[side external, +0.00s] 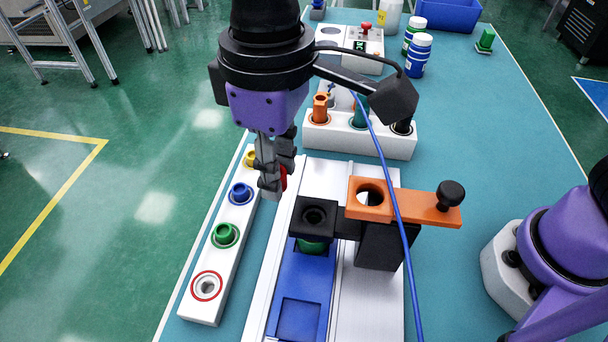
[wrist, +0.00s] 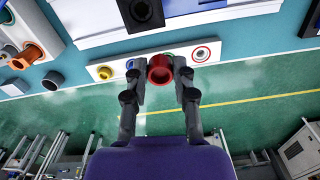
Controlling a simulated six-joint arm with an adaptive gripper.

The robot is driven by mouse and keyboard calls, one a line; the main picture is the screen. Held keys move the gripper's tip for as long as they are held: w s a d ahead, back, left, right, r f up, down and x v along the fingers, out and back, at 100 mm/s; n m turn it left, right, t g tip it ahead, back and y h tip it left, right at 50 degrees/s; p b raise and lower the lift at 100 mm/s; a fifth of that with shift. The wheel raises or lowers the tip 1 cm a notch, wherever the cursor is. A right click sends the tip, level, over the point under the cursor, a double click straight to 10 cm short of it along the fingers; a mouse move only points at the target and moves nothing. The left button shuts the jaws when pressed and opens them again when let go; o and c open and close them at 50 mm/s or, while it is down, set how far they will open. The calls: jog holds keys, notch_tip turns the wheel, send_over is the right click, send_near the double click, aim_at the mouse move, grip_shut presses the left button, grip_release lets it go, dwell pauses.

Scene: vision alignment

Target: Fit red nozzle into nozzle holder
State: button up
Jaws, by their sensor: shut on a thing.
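My gripper (side external: 272,186) is shut on the red nozzle (side external: 284,178), above the right edge of the nozzle holder near its far end. In the wrist view the red nozzle (wrist: 160,70) sits between the fingertips, its round opening facing the camera. The nozzle holder (side external: 215,261) is a long white block. It carries a yellow nozzle (side external: 250,158), a blue nozzle (side external: 240,193) and a green nozzle (side external: 225,235). The red-ringed seat (side external: 207,286) at its near end is empty, and it shows in the wrist view (wrist: 201,54) right of the held nozzle.
Right of the holder is a rail with a blue carriage (side external: 305,272), a black block and an orange clamp plate (side external: 415,206). A white stand (side external: 390,142) with coloured parts lies behind. A blue cable (side external: 396,205) hangs in front. Bottles (side external: 417,55) stand farther back.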

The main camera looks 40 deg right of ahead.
jog(key=s+d, duration=0.1)
jog(key=d, duration=0.2)
send_over(319, 202)
jog(key=s+a, duration=0.1)
jog(key=s, duration=0.1)
jog(key=shift+w+a+f, duration=0.15)
jog(key=shift+f, duration=1.9)
jog(key=shift+f, duration=0.2)
jog(key=shift+f, duration=0.65)
jog(key=shift+f, duration=0.2)
jog(key=shift+f, duration=0.35)
jog(key=shift+f, duration=0.3)
